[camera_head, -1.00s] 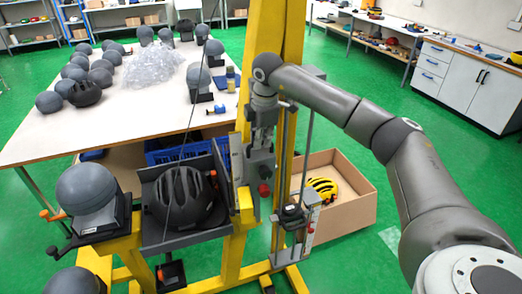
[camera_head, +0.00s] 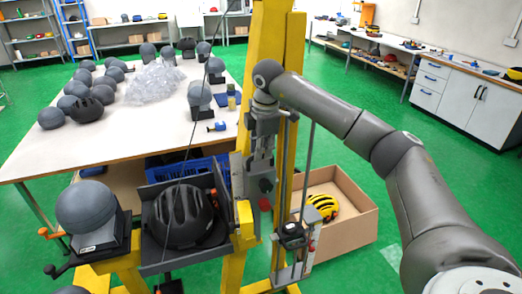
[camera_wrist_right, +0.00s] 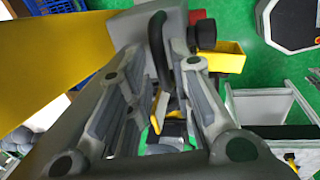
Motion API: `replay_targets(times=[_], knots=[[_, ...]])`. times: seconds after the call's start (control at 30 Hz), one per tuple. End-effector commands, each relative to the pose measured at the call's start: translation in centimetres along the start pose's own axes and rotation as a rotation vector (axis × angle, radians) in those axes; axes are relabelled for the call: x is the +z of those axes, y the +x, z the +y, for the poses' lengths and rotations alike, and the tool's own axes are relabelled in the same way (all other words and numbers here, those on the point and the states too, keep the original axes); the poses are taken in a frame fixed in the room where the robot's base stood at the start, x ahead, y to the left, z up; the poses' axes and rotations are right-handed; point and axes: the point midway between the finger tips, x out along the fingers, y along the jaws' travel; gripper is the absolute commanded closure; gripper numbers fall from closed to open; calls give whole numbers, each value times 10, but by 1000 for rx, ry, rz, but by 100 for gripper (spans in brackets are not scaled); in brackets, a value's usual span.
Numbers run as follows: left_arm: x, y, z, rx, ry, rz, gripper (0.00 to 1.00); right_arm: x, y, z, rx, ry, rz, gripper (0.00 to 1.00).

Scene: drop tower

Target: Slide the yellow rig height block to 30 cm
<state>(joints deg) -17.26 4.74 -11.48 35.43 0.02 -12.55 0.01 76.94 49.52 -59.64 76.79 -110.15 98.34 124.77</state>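The yellow rig post (camera_head: 270,45) stands upright at the middle of the head view. A yellow piece (camera_head: 244,213) is just below left; which part is the height block is unclear. My right gripper (camera_head: 262,128) points down at the top of the carriage. In the right wrist view a black curved handle (camera_wrist_right: 158,48) lies between its fingers (camera_wrist_right: 162,75); whether they press on it is unclear. My left gripper is out of view.
A black helmet (camera_head: 183,217) sits in the rig's grey cradle, with a grey headform (camera_head: 86,207) to its left. A cardboard box (camera_head: 350,230) with a yellow helmet (camera_head: 323,206) stands right of the post. The table (camera_head: 130,145) behind holds several headforms.

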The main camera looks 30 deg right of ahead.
Motion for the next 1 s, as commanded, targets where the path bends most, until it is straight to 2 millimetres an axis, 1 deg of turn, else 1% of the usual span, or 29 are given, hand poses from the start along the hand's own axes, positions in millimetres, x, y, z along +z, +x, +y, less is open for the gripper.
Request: replay_targets(times=[0.03, 0.3, 0.4, 0.5, 0.6, 0.7, 1.0], knots=[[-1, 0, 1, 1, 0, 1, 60, 0, -10, 1, 6, 0, 2, 79], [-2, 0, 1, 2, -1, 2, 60, 0, -67, 1, 7, -1, 3, 79], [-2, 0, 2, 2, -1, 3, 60, 0, -85, 1, 7, 0, 3, 79], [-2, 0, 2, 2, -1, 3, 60, 0, -99, 1, 7, 0, 3, 79], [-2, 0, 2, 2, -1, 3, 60, 0, -107, 1, 6, -1, 3, 79], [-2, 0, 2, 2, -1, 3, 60, 0, -110, 0, 5, -1, 2, 79], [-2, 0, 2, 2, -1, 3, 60, 0, -111, 0, 4, -1, 2, 79]])
